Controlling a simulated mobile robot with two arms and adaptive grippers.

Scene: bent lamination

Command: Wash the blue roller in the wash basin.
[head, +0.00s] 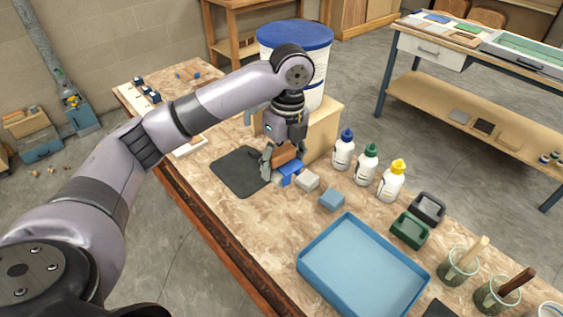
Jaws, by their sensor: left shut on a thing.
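My left gripper (280,158) points down over the worktable (235,218), just right of a dark mat. It is shut on a small brown piece (287,153). A bright blue piece (291,173) shows directly below; I cannot tell whether the two are joined or whether this is the blue roller. The fingers partly hide both. A shallow, light blue basin-like tray (309,268) stands near the table's front and looks empty; I cannot tell for sure that it is the wash basin. My right gripper is not in view.
A grey block (307,180) and a light blue block (332,199) lie near the gripper. Bottles with blue, green and yellow caps (391,181), handled green (409,231) and black (428,208) items and jars (458,267) line the right side. A blue-lidded drum (296,36) stands behind.

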